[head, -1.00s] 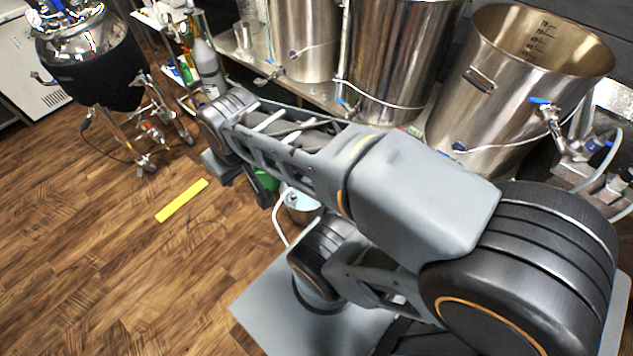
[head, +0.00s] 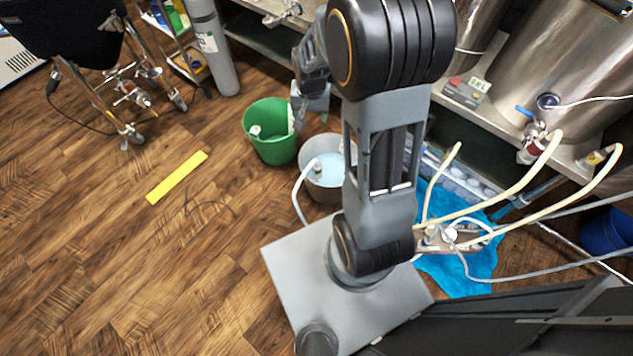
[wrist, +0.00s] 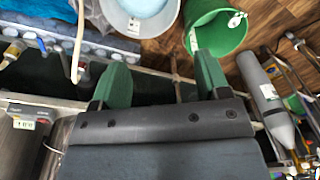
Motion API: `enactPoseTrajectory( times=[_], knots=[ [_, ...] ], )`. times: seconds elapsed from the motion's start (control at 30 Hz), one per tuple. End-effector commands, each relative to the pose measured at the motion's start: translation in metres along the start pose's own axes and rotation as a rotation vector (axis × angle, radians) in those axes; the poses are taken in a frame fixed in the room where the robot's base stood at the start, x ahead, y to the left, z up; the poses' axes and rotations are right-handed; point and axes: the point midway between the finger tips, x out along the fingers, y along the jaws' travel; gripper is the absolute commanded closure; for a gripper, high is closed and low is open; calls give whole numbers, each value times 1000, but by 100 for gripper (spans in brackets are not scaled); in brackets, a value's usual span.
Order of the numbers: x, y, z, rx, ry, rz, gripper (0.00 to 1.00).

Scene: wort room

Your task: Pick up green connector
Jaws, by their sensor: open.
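I cannot make out a green connector for certain in either view. My gripper (wrist: 160,75) shows in the wrist view with two green fingers spread apart and nothing between them. In the head view my gripper (head: 298,112) is small and partly hidden, beside the green bucket (head: 262,148). The bucket also shows in the wrist view (wrist: 212,45), beyond the right finger. A small pale fitting (head: 255,131) sits at the bucket's rim.
A steel pot (head: 313,187) with pale liquid and a white hose stands right of the bucket. Steel kettles (head: 570,75) line the bench. A grey cylinder (head: 215,50) stands behind. A yellow strip (head: 177,177) lies on open floor. Hoses cross a blue cloth (head: 455,270).

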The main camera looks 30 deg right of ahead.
Motion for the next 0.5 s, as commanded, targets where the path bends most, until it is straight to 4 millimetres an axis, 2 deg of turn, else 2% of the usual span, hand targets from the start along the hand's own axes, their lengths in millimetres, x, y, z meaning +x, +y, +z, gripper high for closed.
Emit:
enactPoseTrajectory(
  times=[0.03, 0.1, 0.2, 0.3, 0.5],
  knots=[
    [56, 5, -3, 39, -22, 10, 31],
    [97, 9, -9, 88, -40, 20, 31],
    [144, 14, -13, 143, -61, 31, 31],
    [179, 19, -16, 185, -75, 40, 31],
    [219, 23, -16, 226, -90, 48, 31]
  ],
)
